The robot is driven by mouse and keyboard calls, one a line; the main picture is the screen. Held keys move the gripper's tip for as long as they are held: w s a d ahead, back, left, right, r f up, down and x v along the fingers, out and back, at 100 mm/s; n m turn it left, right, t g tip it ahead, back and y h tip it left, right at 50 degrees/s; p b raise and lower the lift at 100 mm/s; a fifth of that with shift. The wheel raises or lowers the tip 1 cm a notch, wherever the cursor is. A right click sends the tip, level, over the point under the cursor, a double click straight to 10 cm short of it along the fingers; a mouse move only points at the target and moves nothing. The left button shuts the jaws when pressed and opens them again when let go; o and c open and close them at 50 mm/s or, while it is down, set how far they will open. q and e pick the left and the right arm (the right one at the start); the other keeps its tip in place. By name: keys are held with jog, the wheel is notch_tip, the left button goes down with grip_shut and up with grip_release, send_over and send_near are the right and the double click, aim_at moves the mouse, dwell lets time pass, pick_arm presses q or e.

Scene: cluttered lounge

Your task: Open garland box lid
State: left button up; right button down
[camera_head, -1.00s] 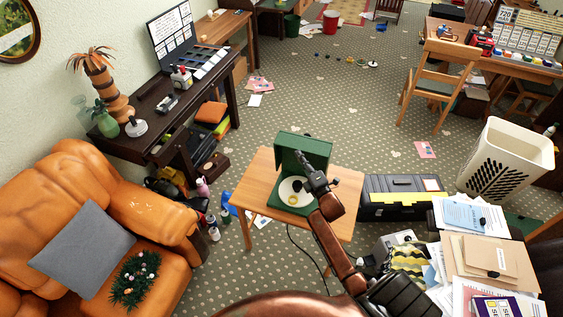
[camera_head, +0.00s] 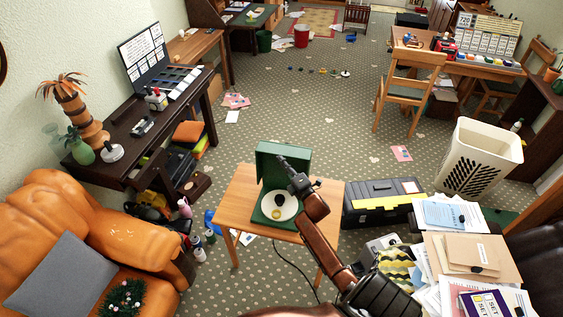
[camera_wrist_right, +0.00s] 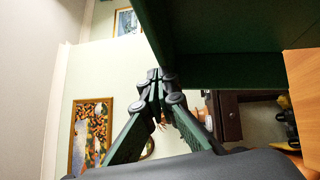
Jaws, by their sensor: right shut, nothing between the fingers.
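A green box (camera_head: 283,158) with its lid standing raised at the back sits on a small wooden table (camera_head: 236,196). No other box is clearly a garland box. My right gripper (camera_head: 284,162) is shut and empty, in front of the raised lid; I cannot tell if it touches. In the right wrist view its fingertips (camera_wrist_right: 157,76) meet beside a large dark green panel (camera_wrist_right: 222,28). A green garland (camera_head: 122,298) with small baubles lies on the orange sofa. My left gripper is not in view.
A black toolbox (camera_head: 380,202) stands right of the table. Papers and folders (camera_head: 462,252) are piled at the lower right, near my arm. A white basket (camera_head: 482,155) stands behind them. A cable (camera_head: 291,267) hangs in front of the table. Patterned carpet is open behind the table.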

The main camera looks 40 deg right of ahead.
jog(key=a+r+p+v, duration=0.1)
jog(key=a+v, duration=0.1)
jog(key=v, duration=1)
jog(key=shift+a+r, duration=0.5)
jog(key=shift+r, duration=0.05)
jog(key=shift+s, duration=0.15)
